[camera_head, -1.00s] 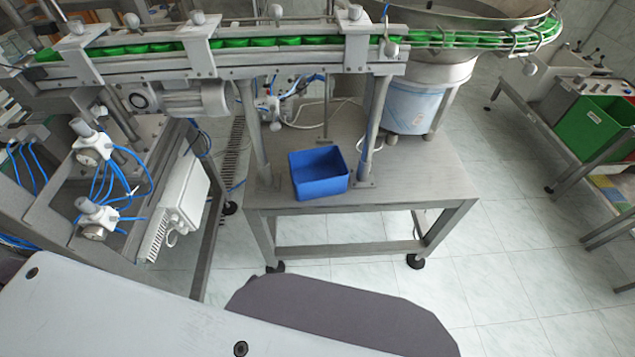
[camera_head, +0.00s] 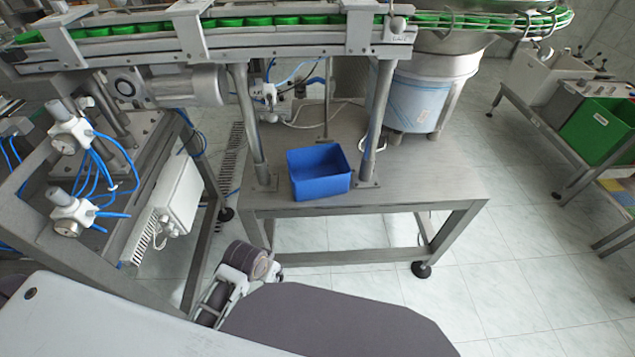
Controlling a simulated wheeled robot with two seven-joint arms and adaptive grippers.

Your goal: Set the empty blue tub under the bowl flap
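The blue tub (camera_head: 320,182) stands upright on the grey metal table (camera_head: 420,190), between the two conveyor posts. Its inside looks empty. The feeder bowl (camera_head: 440,42) is at the top right, on a drum-shaped base (camera_head: 418,95) on the same table; I cannot make out its flap. My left gripper (camera_head: 208,302) is low in the picture, in front of the table and apart from the tub. It is partly hidden by my own body, and its finger opening is unclear. My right gripper is not in view.
A conveyor (camera_head: 290,45) with green caps crosses above the table. Its metal posts (camera_head: 378,115) stand close on both sides of the tub. A green bin (camera_head: 598,130) sits on a bench at right. Table space right of the tub is clear.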

